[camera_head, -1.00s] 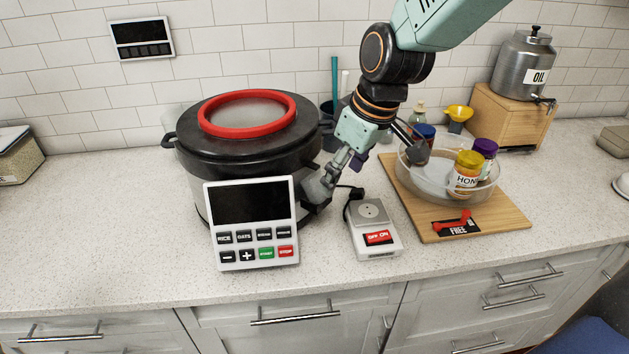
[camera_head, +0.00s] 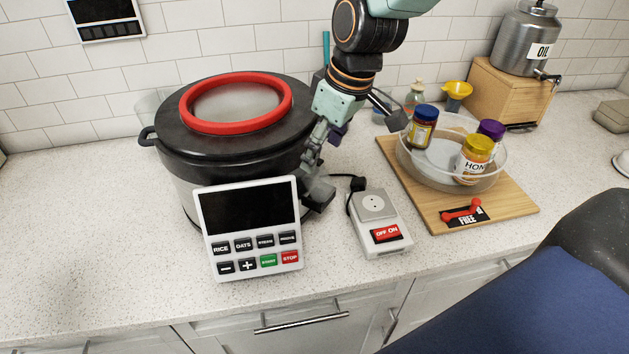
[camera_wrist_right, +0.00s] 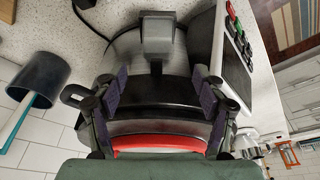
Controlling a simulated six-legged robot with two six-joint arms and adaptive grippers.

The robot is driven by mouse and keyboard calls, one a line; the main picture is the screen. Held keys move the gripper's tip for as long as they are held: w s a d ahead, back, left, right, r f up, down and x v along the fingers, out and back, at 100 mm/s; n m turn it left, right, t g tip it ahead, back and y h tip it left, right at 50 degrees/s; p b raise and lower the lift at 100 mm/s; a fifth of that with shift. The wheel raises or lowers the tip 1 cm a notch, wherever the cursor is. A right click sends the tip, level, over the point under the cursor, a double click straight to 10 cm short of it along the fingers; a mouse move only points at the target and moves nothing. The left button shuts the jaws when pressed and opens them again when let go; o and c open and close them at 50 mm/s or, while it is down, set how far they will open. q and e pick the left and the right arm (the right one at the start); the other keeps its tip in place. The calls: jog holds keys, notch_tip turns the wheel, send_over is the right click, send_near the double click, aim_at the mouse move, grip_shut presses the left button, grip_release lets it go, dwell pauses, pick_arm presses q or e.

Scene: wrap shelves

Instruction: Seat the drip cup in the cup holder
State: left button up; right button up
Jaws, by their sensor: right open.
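A grey block-like part (camera_head: 318,190) sits at the right side of the black rice cooker (camera_head: 170,150). It also shows in the right wrist view (camera_wrist_right: 157,32), standing out from the cooker's side. I cannot tell whether it is the drip cup or its holder. A clear cup-like thing (camera_head: 148,106) shows partly behind the cooker's left side. My right gripper (camera_head: 318,160) points down beside the cooker's right side, close to the grey part. In the right wrist view the gripper (camera_wrist_right: 161,78) is open, fingers apart with nothing between their tips. My left gripper is out of view.
A control panel (camera_head: 248,208) stands before the cooker. A switched socket (camera_head: 374,206) with a cord is to its right. A wooden board (camera_head: 500,208) carries a glass bowl (camera_head: 405,165) with jars. A dark blue shape (camera_head: 520,310) covers the lower right. Counter at left is clear.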

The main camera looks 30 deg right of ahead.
aim_at(319, 172)
jog(key=shift+s+d+f, duration=0.1)
jog(key=shift+s+f, duration=0.05)
jog(key=shift+f, duration=0.3)
jog(key=shift+s+d+f, duration=0.1)
jog(key=shift+s+f, duration=0.05)
jog(key=shift+f, duration=0.3)
jog(key=x, duration=0.5)
jog(key=shift+w+a, duration=0.15)
jog(key=shift+w, duration=0.25)
jog(key=shift+s+r, duration=0.1)
jog(key=shift+s, duration=0.2)
jog(key=shift+c, duration=0.2)
jog(key=shift+d, duration=0.2)
jog(key=shift+c, duration=0.7)
jog(key=shift+w+a, duration=0.15)
jog(key=shift+w, duration=0.15)
jog(key=c, duration=0.5)
jog(key=shift+c, duration=0.6)
jog(key=shift+s, duration=0.3)
jog(key=c, duration=0.3)
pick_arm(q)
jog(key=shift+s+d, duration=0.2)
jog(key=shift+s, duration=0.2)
pick_arm(e)
jog(key=shift+w, duration=0.1)
